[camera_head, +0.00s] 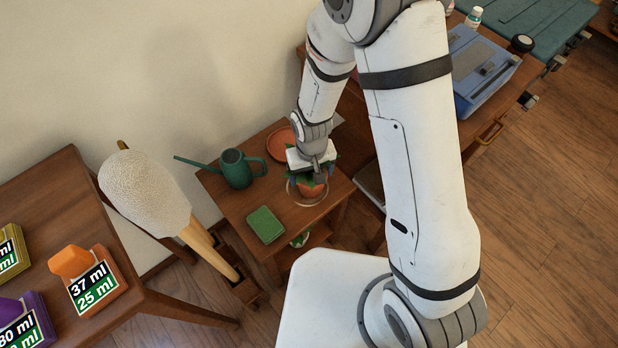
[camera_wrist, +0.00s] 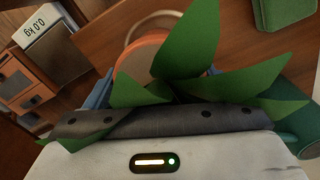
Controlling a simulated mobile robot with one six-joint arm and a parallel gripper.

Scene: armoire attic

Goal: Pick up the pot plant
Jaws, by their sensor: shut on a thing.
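The pot plant is an orange-brown pot with broad green leaves. In the head view the pot (camera_head: 311,187) is on or just above the small wooden side table (camera_head: 240,208), by a pale ring-shaped saucer (camera_head: 306,203). My gripper (camera_head: 310,178) reaches down over it from above. In the wrist view the leaves (camera_wrist: 190,70) spread across the jaws, and the pot (camera_wrist: 140,57) shows behind them. My gripper (camera_wrist: 155,95) is shut on the pot plant, with bluish fingers at either side of the pot. The leaves hide part of the grip.
A green watering can (camera_head: 236,170), a green block (camera_head: 265,225) and a terracotta saucer (camera_head: 281,144) share the side table. A desk with a blue case (camera_head: 478,70) is at right.

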